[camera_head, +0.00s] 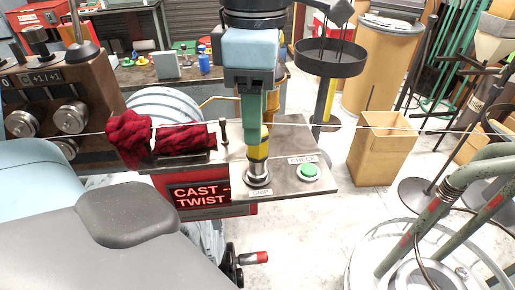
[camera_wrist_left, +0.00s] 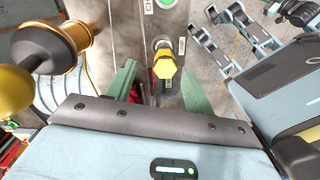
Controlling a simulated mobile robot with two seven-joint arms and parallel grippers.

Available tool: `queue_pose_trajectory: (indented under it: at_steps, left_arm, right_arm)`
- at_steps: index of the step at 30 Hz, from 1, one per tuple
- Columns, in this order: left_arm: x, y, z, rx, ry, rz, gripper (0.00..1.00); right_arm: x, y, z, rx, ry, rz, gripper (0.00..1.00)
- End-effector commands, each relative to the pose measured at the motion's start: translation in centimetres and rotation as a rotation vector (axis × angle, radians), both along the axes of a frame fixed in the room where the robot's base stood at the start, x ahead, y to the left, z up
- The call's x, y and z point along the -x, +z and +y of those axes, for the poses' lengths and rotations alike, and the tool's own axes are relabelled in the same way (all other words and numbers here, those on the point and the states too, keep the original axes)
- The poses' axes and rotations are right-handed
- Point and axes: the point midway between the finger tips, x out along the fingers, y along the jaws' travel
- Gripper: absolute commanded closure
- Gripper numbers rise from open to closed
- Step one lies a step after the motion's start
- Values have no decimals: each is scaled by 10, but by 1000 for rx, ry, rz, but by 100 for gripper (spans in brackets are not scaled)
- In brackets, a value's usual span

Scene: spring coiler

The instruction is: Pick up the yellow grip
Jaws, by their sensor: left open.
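The yellow grip (camera_head: 257,148) stands upright on a metal base on the grey plate, above a label reading GRIP. My left gripper (camera_head: 254,122) hangs from above, right over the grip, pointing down. Its green fingers are spread, and in the left wrist view (camera_wrist_left: 158,72) the grip appears between their tips with gaps at both sides. I cannot tell how far down the fingers reach along it. My right gripper is not in view.
The plate (camera_head: 287,147) carries a green CHECK button (camera_head: 308,171) to the right. A red-and-black checked cloth (camera_head: 185,138) lies to the left. A thin wire (camera_head: 345,124) crosses the scene. A red CAST - TWIST display (camera_head: 201,194) is below. A cardboard box (camera_head: 378,155) stands right.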

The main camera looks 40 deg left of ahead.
Motion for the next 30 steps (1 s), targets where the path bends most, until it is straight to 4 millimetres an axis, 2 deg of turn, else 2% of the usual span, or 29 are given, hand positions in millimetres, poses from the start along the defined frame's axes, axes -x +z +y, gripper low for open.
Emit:
queue_pose_trajectory:
  at_steps: [12,21,30]
  left_arm:
    - [4,-47,-6,0,-1,1,47]
    - [4,-51,-6,0,-1,0,49]
    - [4,-50,-6,-1,-1,-1,88]
  right_arm:
    - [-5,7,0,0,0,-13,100]
    - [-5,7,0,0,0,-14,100]
    - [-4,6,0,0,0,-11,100]
